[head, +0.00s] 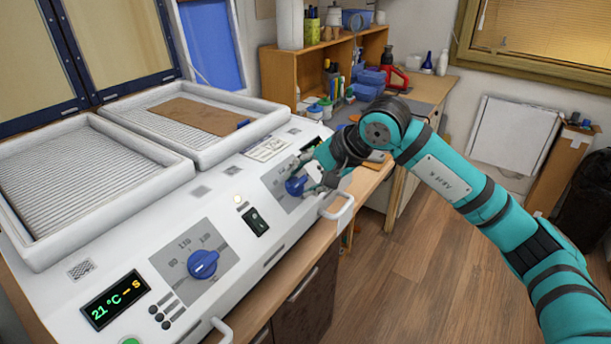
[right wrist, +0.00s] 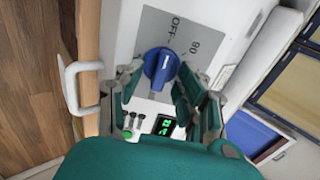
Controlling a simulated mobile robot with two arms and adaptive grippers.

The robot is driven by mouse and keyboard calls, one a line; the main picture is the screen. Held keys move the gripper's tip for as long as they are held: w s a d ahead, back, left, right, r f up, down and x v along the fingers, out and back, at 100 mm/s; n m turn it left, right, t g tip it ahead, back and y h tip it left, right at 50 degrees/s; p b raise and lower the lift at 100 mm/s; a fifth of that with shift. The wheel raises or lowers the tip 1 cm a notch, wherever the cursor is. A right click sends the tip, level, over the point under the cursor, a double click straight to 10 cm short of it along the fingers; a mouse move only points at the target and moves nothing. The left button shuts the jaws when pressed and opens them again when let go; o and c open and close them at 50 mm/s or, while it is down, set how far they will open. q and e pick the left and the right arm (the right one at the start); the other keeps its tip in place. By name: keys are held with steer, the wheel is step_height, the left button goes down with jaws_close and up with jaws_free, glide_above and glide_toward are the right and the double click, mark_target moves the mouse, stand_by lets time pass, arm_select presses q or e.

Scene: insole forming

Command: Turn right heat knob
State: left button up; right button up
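The right heat knob (head: 296,186) is blue and sits on the grey dial plate at the right end of the white machine's front panel. It also shows in the right wrist view (right wrist: 160,68), below the printed OFF mark. My right gripper (head: 312,184) is at this knob. In the right wrist view my right gripper (right wrist: 160,76) is open, with its fingers on either side of the knob. I cannot tell whether a finger touches it. The fingers partly cover the knob in the head view. My left gripper is not in view.
The left blue knob (head: 203,264) and a lit display (head: 115,300) reading 21 °C are on the same panel. A black switch (head: 256,221) lies between the knobs. A white handle (head: 338,206) sticks out near my right gripper. A brown sheet (head: 193,115) lies on the far tray.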

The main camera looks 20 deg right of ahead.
jaws_close()
steer(key=shift+f, duration=0.1)
stand_by(0.3)
steer(key=m+b, duration=0.3)
steer(key=shift+f, duration=0.15)
steer(key=m+b, duration=0.2)
steer(key=m, duration=0.1)
steer(key=shift+s+m+b, duration=0.1)
steer(key=shift+m+b, duration=0.2)
steer(key=shift+m, duration=0.1)
steer(key=m+b, duration=0.2)
steer(key=m, duration=0.3)
steer(key=shift+b, duration=0.3)
steer(key=m+b, duration=0.1)
steer(key=m, duration=0.5)
steer(key=shift+s+a+b, duration=0.1)
steer(key=shift+s+b, duration=0.05)
steer(key=shift+b, duration=0.2)
